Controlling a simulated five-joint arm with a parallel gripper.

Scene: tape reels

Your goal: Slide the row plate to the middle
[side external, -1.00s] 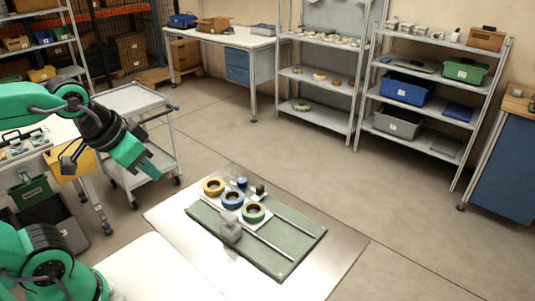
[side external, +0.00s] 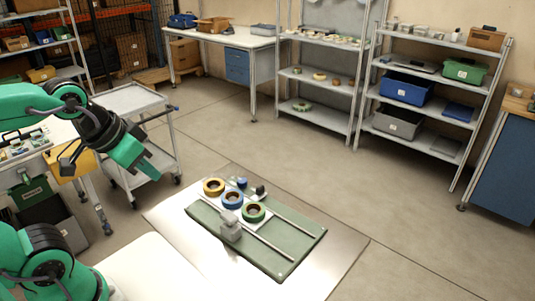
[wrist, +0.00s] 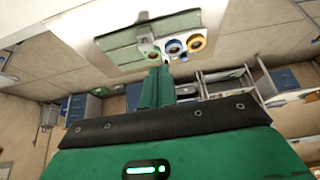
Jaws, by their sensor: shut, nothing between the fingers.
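The row plate (side external: 216,201) is a pale plate bearing a row of yellow (side external: 213,186), blue (side external: 232,199) and green (side external: 253,212) tape reels. It lies near the left end of a green board (side external: 288,252) with thin light rails. A grey block (side external: 231,229) stands at its front edge, by the blue and green reels. My gripper (side external: 160,170) is up and to the left of the board, apart from everything. In the wrist view, my gripper's green fingers (wrist: 157,87) are together and empty, with the board (wrist: 122,39) beyond them.
Small blue and black items (side external: 260,189) sit just behind the reels. The right part of the board is bare. The board lies on a pale metal tabletop (side external: 345,262). A grey cart (side external: 135,100) stands behind my arm, and shelves (side external: 320,100) stand farther back.

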